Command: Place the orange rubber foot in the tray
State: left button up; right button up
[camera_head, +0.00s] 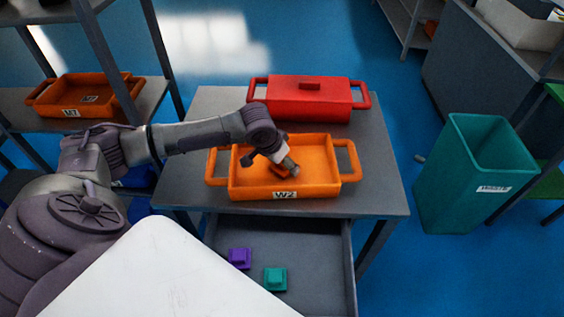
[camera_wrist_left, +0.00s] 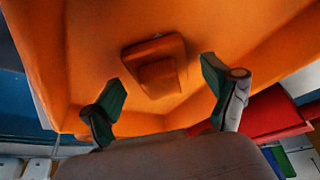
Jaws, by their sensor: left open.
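The orange tray (camera_head: 333,187), labelled W2, stands on the grey table. The orange rubber foot (camera_wrist_left: 158,66) shows in the left wrist view as a stepped block on the floor of an orange tray (camera_wrist_left: 270,22). In the head view my gripper largely hides it. My left gripper (camera_head: 290,168) reaches down into the tray in the head view. In the left wrist view its green-padded fingers (camera_wrist_left: 164,95) are wide apart, with the foot between and beyond them, touching neither. My right gripper is not in view.
A red container (camera_head: 310,103) stands behind the tray. The open drawer (camera_head: 313,270) below holds a purple foot (camera_head: 239,258) and a teal foot (camera_head: 275,279). Another orange tray (camera_head: 88,92) is on the left shelf. A teal waste bin (camera_head: 470,165) stands at the right.

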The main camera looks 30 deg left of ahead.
pick_arm(q)
jog(key=v, duration=1.2)
